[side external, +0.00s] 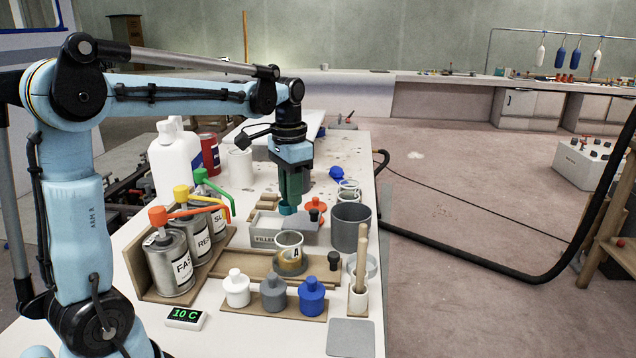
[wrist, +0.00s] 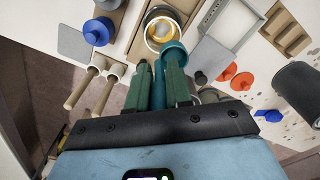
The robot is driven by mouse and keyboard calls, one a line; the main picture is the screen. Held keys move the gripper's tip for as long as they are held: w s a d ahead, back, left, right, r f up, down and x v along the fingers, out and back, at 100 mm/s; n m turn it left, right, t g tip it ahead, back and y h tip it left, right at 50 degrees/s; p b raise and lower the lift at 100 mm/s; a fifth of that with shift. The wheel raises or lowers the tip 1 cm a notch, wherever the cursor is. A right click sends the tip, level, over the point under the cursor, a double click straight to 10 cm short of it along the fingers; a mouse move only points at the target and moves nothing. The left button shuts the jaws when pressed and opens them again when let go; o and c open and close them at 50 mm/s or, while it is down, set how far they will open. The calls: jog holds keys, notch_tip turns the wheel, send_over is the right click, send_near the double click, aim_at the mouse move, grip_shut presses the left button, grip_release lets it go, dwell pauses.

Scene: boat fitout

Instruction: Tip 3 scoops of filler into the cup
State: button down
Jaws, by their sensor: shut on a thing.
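My gripper (side external: 293,192) points down with its green fingers shut on a teal scoop (side external: 287,209). In the wrist view the scoop (wrist: 173,55) shows between and beyond the fingertips, close to the cup's rim in that picture. I cannot tell whether the scoop holds filler. The grey box marked FILLER (side external: 265,239) is below and around the scoop in the side view. The cup marked A (side external: 289,241) stands in front of the box on a brown ring; its white rim and a yellowish ring also show in the wrist view (wrist: 153,39). Its contents are unclear.
A rack of pump cans (side external: 170,262) stands to the left. White, grey and blue bottles (side external: 311,297) line the front. A dark grey pot (side external: 350,228) and a holder with sticks (side external: 358,300) are on the right. A grey plate (side external: 350,338) lies at the front edge.

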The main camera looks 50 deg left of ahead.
jog(key=w+a+f, duration=0.2)
jog(key=a+f, duration=0.1)
jog(key=a, duration=1)
jog(key=shift+f, duration=5.15)
jog(key=shift+r, duration=0.1)
notch_tip(320, 180, up, 8)
jog(key=shift+r, duration=0.2)
